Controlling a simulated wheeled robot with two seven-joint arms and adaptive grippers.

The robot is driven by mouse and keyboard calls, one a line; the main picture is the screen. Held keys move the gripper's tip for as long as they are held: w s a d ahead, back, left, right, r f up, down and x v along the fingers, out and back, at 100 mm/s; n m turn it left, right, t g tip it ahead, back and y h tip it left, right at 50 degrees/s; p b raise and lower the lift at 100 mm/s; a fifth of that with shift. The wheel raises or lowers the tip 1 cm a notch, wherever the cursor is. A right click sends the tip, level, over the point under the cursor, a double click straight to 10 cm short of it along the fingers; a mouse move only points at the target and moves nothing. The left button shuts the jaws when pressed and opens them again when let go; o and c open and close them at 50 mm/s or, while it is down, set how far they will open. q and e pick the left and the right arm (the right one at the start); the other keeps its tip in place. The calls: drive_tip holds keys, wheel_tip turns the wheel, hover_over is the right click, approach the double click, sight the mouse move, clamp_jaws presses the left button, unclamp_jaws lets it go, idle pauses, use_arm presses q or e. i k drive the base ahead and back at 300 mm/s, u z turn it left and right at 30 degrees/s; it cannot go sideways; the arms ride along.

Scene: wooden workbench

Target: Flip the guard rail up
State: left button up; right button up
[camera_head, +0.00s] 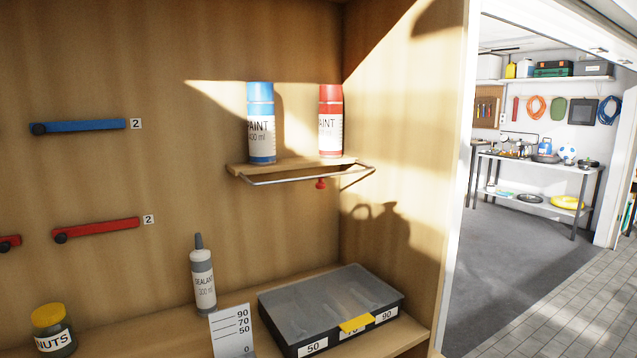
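The guard rail (300,178) is a thin metal bar along the front of a small wooden shelf (240,168). It lies low, sticking out in front of the shelf at about the level of its board, not standing up before the cans. A blue paint can (261,115) and a red paint can (330,110) stand upright on the shelf. A small red knob (320,184) shows just below the shelf, by the rail. Neither of my grippers is in view.
Below stand a sealant bottle (203,280), a grey case (330,300) with a yellow latch, a white scale card (231,332) and a nuts jar (53,330). Blue (80,126) and red (97,229) bars are on the back panel. A wooden side wall (400,150) bounds the right.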

sight(320, 185)
drive_tip(key=u, duration=0.45)
drive_tip(key=k, duration=0.6)
drive_tip(key=u, duration=0.15)
drive_tip(key=i, duration=1)
drive_tip(key=z, duration=0.3)
